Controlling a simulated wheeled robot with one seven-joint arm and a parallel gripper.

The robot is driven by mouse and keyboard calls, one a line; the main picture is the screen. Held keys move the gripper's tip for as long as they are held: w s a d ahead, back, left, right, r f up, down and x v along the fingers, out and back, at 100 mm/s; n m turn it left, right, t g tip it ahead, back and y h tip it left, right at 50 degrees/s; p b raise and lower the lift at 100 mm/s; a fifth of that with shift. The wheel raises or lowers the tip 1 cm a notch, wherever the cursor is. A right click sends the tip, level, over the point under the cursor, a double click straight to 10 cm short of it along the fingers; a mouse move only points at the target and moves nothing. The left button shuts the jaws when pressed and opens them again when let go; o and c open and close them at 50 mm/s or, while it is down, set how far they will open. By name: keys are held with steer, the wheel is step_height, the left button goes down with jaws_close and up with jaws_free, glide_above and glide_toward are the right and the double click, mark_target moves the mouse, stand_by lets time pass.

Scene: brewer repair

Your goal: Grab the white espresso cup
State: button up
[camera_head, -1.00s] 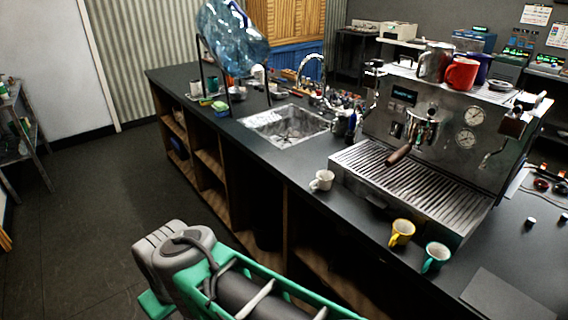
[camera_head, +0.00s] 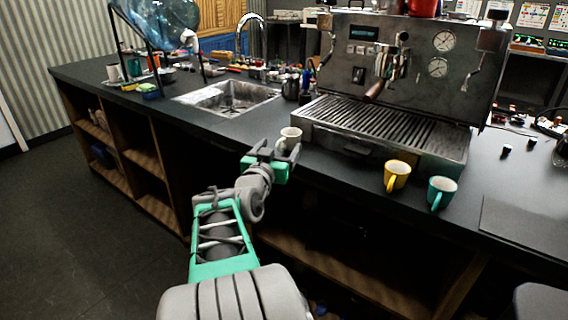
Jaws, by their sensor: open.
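The white espresso cup (camera_head: 290,137) stands upright on the dark counter, just left of the espresso machine's drip tray. My gripper (camera_head: 275,151) is open at the counter's front edge, in front of and slightly left of the cup. Its fingers point toward the cup and overlap the cup's lower part in this view. I cannot tell whether they touch it or how far the cup is between them.
The steel espresso machine (camera_head: 400,75) stands right of the cup. A yellow cup (camera_head: 397,175) and a teal cup (camera_head: 441,192) stand in front of it. A sink (camera_head: 228,98) with a tall faucet (camera_head: 250,40) lies behind to the left. Open shelves are below the counter.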

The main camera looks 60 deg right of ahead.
mark_target(288, 137)
steer(key=d, duration=0.8)
steer(key=shift+w+r+p, duration=0.25)
steer(key=shift+r+p, duration=0.05)
steer(key=shift+p, duration=0.1)
steer(key=shift+a, duration=0.1)
steer(key=c, duration=1.5)
